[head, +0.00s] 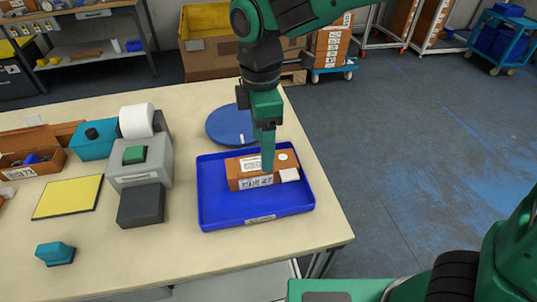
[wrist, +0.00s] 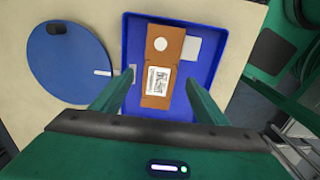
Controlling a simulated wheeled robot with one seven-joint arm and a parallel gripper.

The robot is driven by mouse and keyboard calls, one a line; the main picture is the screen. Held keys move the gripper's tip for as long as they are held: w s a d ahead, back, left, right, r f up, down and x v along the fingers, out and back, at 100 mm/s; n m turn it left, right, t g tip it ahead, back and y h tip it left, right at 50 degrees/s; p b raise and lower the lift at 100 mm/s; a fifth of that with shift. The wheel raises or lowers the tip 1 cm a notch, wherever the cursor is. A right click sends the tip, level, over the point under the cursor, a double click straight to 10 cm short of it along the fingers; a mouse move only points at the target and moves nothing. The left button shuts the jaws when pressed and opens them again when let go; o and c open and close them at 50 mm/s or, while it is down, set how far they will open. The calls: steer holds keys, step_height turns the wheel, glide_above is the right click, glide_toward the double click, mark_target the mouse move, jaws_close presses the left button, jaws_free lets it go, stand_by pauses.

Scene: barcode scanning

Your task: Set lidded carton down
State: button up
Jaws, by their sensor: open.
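The lidded carton (head: 245,172) is a brown box with white labels and a white round spot on top. It lies inside the blue tray (head: 213,213) on the table. In the wrist view the carton (wrist: 176,48) sits in the tray (wrist: 137,35), with a white patch beside it at the right. My gripper (head: 268,165) is right over the carton in the head view and hides part of it. In the wrist view my gripper's fingers (wrist: 152,95) are spread apart, one on each side of the carton's near end. I cannot tell whether either finger touches it.
A blue round disc (head: 228,124) lies behind the tray. A grey device (head: 140,172) with a green button, a dark grey block (head: 141,206) and a yellow pad (head: 68,197) stand to the left. The table front near the tray is clear.

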steer(key=shift+r, duration=2.3)
steer(key=shift+d, duration=0.1)
steer(key=d+f+m, duration=0.1)
steer(key=d+m, duration=1.2)
steer(key=d, duration=1.3)
steer(key=s+d+f+m, duration=0.2)
steer(key=s+d+m, duration=0.5)
steer(key=d, duration=0.1)
steer(key=s+d+f+m, duration=0.3)
steer(key=s+d+m, duration=0.4)
steer(key=d, duration=0.2)
steer(key=shift+s+d, duration=0.15)
steer(key=shift+s, duration=0.1)
steer(key=shift+s, duration=0.1)
